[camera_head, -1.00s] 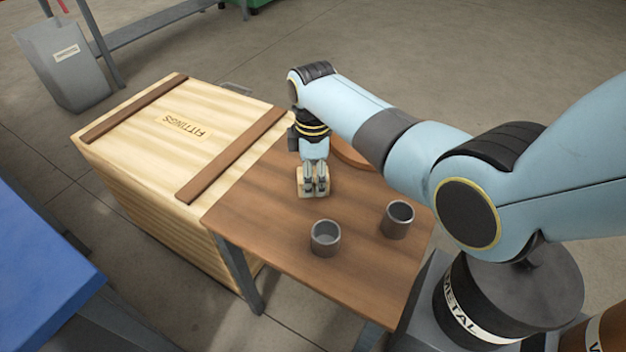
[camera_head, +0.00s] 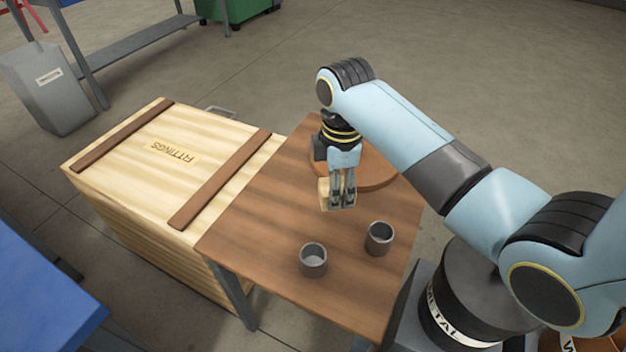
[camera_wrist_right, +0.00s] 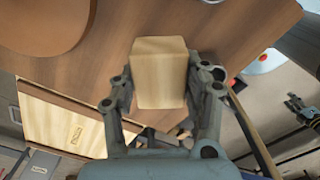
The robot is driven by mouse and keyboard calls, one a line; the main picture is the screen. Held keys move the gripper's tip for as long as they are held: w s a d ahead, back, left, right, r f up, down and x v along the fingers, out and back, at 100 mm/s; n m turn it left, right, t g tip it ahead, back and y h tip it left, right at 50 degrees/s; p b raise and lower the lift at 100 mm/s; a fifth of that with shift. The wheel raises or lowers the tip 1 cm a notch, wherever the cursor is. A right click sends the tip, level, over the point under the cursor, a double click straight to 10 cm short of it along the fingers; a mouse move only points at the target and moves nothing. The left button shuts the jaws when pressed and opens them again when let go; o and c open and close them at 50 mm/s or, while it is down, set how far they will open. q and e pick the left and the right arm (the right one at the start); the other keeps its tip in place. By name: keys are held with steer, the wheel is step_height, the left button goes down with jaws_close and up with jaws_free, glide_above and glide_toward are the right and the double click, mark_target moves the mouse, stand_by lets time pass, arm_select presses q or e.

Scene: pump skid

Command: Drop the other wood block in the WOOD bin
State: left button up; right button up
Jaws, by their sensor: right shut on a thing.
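My right gripper (camera_head: 342,205) is shut on a pale wood block (camera_head: 324,194) and holds it over the brown table. In the right wrist view the block (camera_wrist_right: 160,75) sits between the two fingers (camera_wrist_right: 163,95). A brown bin (camera_head: 598,338) shows only partly at the lower right corner, with just a "W" of its label visible; my right arm hides part of it. My left gripper does not show in the head view.
Two grey cups (camera_head: 313,260) (camera_head: 379,238) stand on the table (camera_head: 255,225), near a round brown board (camera_head: 380,172). A dark bin labelled METAL (camera_head: 447,318) stands right of the table. The FITTINGS crate (camera_head: 150,190) is at its left.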

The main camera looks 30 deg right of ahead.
steer(key=s+r, duration=0.1)
steer(key=s+d, duration=0.1)
steer(key=shift+s+d+r, duration=0.15)
steer(key=shift+s+r, duration=0.15)
steer(key=shift+r, duration=0.05)
steer(key=shift+s+f, duration=0.1)
steer(key=shift+s, duration=0.05)
